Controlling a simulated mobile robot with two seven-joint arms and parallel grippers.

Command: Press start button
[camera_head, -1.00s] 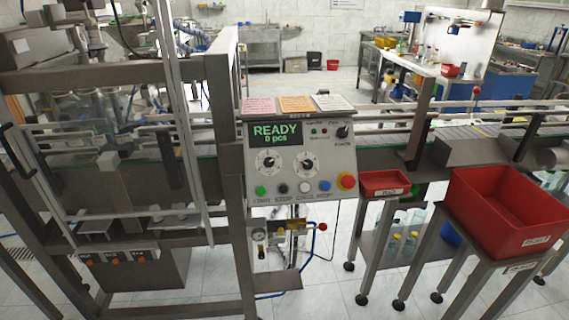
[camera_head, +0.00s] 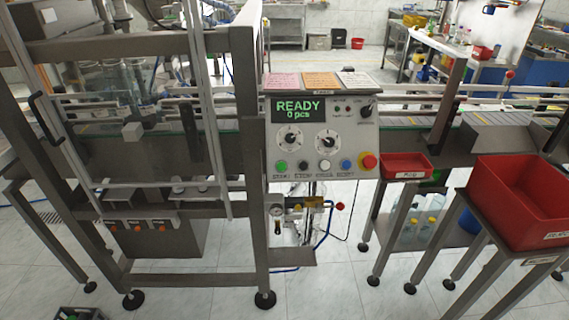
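The green start button (camera_head: 281,166) is at the left end of the bottom button row on the grey control panel (camera_head: 350,137). To its right are a black stop button (camera_head: 303,165), a white button (camera_head: 324,165), a blue button (camera_head: 346,165) and a large red knob on yellow (camera_head: 368,161). The panel's display (camera_head: 298,109) reads "READY 0 pcs" in green. Two dials sit above the buttons. Neither of my grippers shows in the head view, and nothing covers the start button.
A metal machine frame (camera_head: 255,220) stands left of the panel. To the right are a small red tray (camera_head: 405,157) and a large red bin (camera_head: 520,236) on stands. A conveyor (camera_head: 497,120) runs behind. The tiled floor in front is partly clear.

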